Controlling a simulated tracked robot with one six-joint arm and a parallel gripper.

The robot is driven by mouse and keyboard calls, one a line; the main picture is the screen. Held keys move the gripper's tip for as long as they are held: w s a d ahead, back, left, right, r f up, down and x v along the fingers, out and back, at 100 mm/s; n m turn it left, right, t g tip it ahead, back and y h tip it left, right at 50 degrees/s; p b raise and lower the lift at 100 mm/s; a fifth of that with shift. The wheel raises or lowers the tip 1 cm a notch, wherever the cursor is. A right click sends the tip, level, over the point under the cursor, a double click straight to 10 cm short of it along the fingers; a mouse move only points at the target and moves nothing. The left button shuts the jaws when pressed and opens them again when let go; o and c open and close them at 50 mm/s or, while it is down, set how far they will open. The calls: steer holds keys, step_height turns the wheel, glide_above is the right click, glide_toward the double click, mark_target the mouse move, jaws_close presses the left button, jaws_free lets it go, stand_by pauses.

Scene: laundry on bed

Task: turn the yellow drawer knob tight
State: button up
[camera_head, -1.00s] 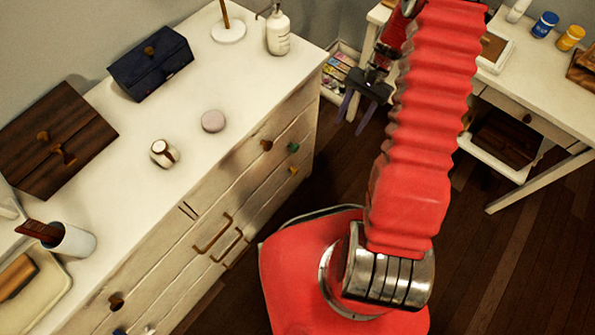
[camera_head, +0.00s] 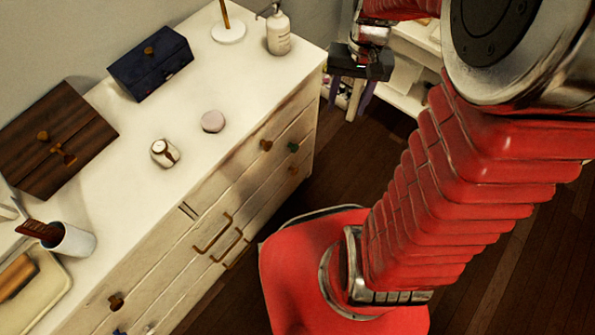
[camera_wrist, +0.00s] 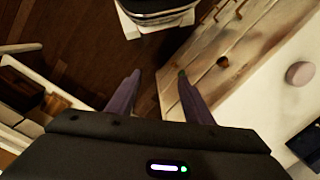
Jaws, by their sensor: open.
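The yellow drawer knob (camera_head: 293,170) is the lowest of three knobs at the right end of the white dresser's front, and it looks dull in shade. The green knob (camera_head: 293,147) is just above it, and a brown knob (camera_head: 266,145) is up and to the left. My gripper (camera_head: 347,108) is open and empty, fingers pointing down, beyond the dresser's right end and apart from the knobs. In the wrist view its two purple fingers (camera_wrist: 159,73) are spread. The green knob (camera_wrist: 183,73) shows at the right fingertip there; I cannot make out the yellow knob.
The dresser top (camera_head: 215,165) holds a dark blue box (camera_head: 150,65), a pump bottle (camera_head: 278,32) and a pink round item (camera_head: 213,121). A white desk (camera_head: 415,45) stands behind my arm. Dark floor (camera_head: 345,160) lies open beside the dresser.

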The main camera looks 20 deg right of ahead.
steer(key=s+a+r+n+t, duration=0.2)
steer(key=s+a+r+t, duration=0.1)
steer(key=r, duration=0.4)
steer(key=s+a+r+n+t, duration=0.2)
steer(key=s+a+r, duration=0.3)
steer(key=r, duration=0.3)
steer(key=shift+s+a+t+h, duration=0.25)
steer(key=shift+s+t+h, duration=0.15)
steer(key=shift+s+t, duration=0.1)
steer(key=shift+f, duration=0.1)
steer(key=shift+c, duration=0.4)
